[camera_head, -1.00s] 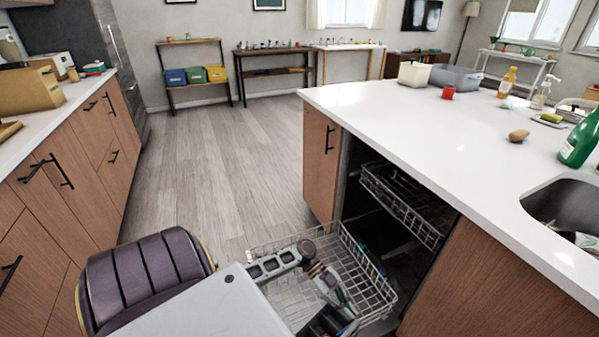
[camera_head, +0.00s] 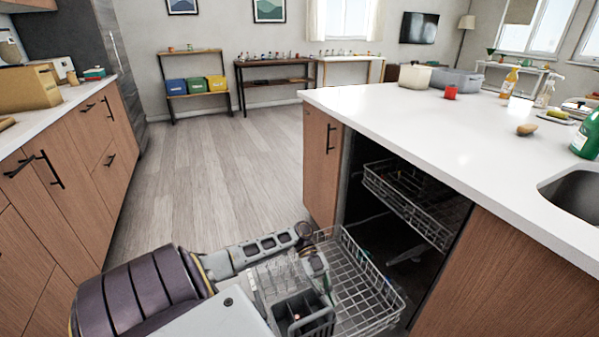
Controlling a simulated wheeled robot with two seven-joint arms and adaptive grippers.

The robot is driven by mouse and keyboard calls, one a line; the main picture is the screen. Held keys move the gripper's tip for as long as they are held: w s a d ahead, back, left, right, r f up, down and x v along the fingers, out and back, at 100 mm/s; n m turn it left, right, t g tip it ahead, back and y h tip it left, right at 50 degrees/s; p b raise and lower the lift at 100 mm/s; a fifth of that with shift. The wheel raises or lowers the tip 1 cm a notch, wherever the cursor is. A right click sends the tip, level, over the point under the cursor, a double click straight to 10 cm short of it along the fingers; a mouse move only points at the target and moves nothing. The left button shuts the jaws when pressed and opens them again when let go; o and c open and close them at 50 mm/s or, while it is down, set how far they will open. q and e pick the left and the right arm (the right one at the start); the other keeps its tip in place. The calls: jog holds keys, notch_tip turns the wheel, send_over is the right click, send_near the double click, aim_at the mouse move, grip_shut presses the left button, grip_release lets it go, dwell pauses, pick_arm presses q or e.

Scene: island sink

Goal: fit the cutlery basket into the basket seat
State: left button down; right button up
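The dark cutlery basket (camera_head: 303,318) with open compartments is at the bottom centre, over the near left part of the pulled-out lower wire rack (camera_head: 375,300). A small reddish thing shows inside it. My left arm comes in from the left and bends down at the wrist. My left gripper (camera_head: 318,270) points down just behind the basket's far side. Its fingertips are small and partly hidden, so I cannot tell whether they grip the basket. The basket seat cannot be made out. My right gripper is not in view.
The upper wire rack (camera_head: 405,200) is partly out above the lower one, inside the dishwasher under the white island counter (camera_head: 420,125). The counter holds a sink (camera_head: 575,195) and bottles. Wooden cabinets (camera_head: 60,200) line the left, with clear floor (camera_head: 215,175) between.

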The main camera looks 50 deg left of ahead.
aim_at(322, 320)
pick_arm(q)
jog(key=shift+a+g+b, duration=0.3)
jog(key=shift+a+b, duration=0.1)
jog(key=shift+a, duration=0.2)
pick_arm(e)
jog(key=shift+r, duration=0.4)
pick_arm(q)
jog(key=shift+r, duration=0.1)
